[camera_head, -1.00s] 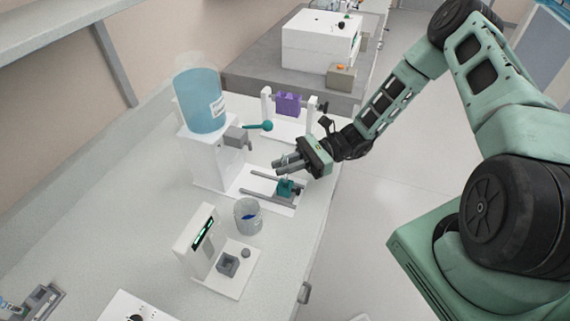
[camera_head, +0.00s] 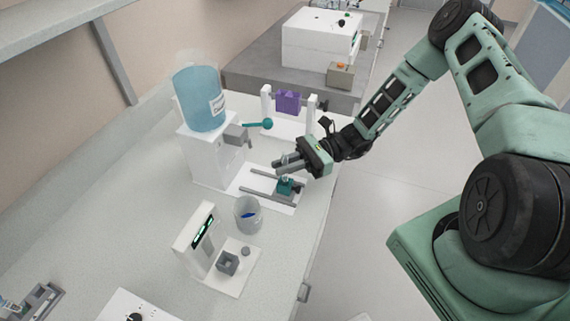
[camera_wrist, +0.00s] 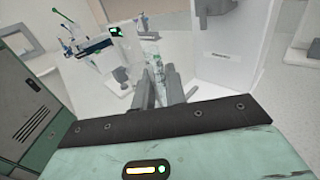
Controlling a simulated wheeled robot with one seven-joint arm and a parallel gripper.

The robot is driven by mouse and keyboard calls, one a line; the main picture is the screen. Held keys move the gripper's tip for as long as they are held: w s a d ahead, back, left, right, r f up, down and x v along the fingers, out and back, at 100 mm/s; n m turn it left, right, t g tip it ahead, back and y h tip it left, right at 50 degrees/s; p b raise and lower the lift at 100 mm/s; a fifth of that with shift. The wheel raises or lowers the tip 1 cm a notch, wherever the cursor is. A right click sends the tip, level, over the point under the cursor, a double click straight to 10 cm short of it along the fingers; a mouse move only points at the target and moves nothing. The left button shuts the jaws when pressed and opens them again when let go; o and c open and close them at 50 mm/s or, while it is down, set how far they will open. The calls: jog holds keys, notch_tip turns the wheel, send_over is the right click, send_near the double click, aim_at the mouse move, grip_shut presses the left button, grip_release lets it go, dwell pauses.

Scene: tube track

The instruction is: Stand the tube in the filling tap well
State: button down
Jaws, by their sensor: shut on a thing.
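My gripper (camera_head: 281,163) is shut on a clear tube, which shows between the fingers in the wrist view (camera_wrist: 155,68). In the head view the tube is too small to make out. The gripper hangs above the far right part of the filling stand's white base (camera_head: 238,186). Below it a teal block (camera_head: 285,187) sits across two grey rails (camera_head: 265,198). The filling tap (camera_head: 237,134), with its teal lever (camera_head: 262,124), is to the left of the gripper, under a blue-filled bottle (camera_head: 203,98). I cannot tell the well's opening.
A clear beaker with blue inside (camera_head: 247,216) stands in front of the rails. A white device with a green display (camera_head: 197,236) is nearer. A stand with a purple block (camera_head: 288,101) is behind the gripper. The counter's right edge is close.

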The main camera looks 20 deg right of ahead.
jog(key=shift+f, duration=0.25)
jog(key=shift+f+b, duration=0.3)
jog(key=shift+b, duration=0.05)
jog(key=shift+f, duration=0.15)
jog(key=shift+f+b, duration=0.35)
jog(key=shift+f, duration=0.15)
jog(key=c, duration=1.4)
grip_release()
jog(key=shift+o, duration=0.2)
